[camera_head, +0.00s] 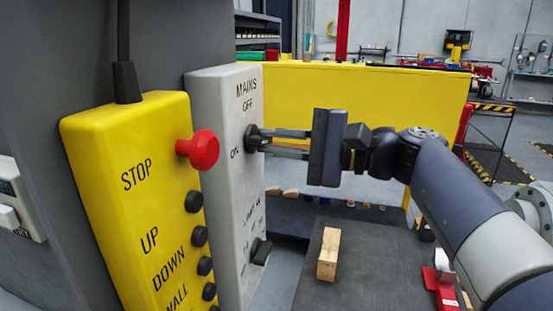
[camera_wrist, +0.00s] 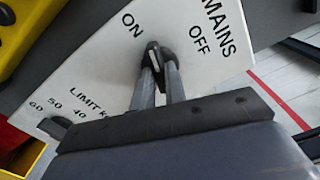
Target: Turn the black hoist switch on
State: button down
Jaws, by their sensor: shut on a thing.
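The black hoist switch (camera_head: 252,138) is a knob on the upper part of a grey panel (camera_head: 230,190), beside the words MAINS, OFF and ON. It also shows in the wrist view (camera_wrist: 156,50), where ON is to its upper left and OFF to its right. My gripper (camera_head: 262,140) comes in from the right, with its two fingers shut on the knob from either side. In the wrist view, the fingertips (camera_wrist: 158,72) partly cover the knob.
A yellow control box (camera_head: 130,200) with a red stop button (camera_head: 200,149) and several black buttons stands close left. A second black knob (camera_head: 261,251) is lower on the panel. A wooden block (camera_head: 328,254) lies on a dark surface below my arm.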

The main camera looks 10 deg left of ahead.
jog(key=shift+f+n+b, duration=0.1)
jog(key=shift+n+b, duration=0.8)
jog(key=shift+n, duration=0.2)
jog(key=c, duration=1.4)
grip_release()
jog(key=shift+c, duration=0.2)
jog(key=d, duration=1)
jog(key=shift+s+d, duration=0.4)
jog(key=shift+a, duration=0.15)
jog(key=a, duration=1)
jog(key=shift+w+a, duration=0.3)
jog(key=shift+w, duration=0.1)
